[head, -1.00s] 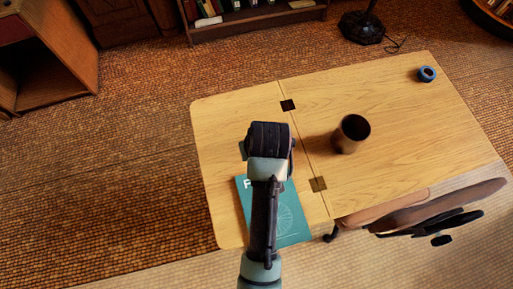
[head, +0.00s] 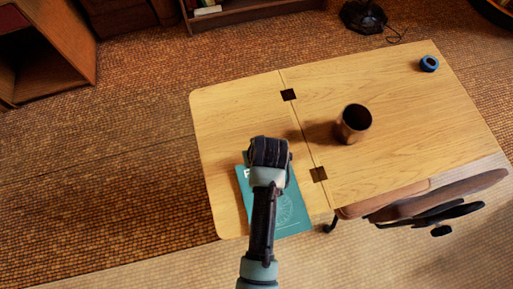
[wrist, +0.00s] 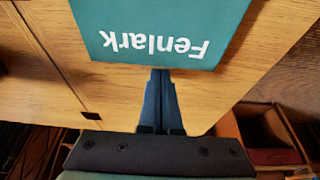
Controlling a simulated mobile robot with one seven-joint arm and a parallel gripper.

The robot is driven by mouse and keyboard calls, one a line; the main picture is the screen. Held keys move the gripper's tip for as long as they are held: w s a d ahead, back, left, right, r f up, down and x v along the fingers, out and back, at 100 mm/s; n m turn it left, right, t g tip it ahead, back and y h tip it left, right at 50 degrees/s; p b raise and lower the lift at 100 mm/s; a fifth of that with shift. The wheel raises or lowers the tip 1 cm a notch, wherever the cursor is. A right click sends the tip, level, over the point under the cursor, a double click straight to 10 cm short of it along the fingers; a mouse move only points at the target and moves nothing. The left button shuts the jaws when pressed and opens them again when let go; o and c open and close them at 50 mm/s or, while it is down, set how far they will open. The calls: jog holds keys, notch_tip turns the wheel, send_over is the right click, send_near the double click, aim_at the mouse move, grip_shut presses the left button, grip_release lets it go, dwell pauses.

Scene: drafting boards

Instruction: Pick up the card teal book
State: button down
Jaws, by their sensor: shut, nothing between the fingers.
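The teal book (head: 292,212) lies flat on the left part of the wooden table, partly hidden behind my arm in the head view. In the wrist view the teal book (wrist: 150,28) fills the top, with the word "Fenlark" upside down along its edge. My gripper (wrist: 161,74) is shut and empty, its fingertips at the book's lettered edge in the picture. I cannot tell whether they touch it. In the head view my gripper's fingers are hidden beneath the wrist.
The wooden table (head: 232,110) has a seam with dark square plates. A chair (head: 440,200) stands at the right front edge. The table's far left is clear.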

jog(key=shift+s, duration=0.1)
jog(key=shift+s+d+r+p, duration=0.1)
jog(key=shift+s+d+p, duration=0.1)
jog(key=shift+s+p, duration=0.4)
jog(key=shift+s+d+r+p, duration=0.1)
jog(key=shift+s+d+p, duration=0.05)
jog(key=shift+s+p, duration=0.4)
jog(key=shift+s+d+f, duration=0.1)
jog(key=shift+s, duration=0.1)
jog(key=shift+f, duration=0.1)
jog(key=shift+w, duration=0.1)
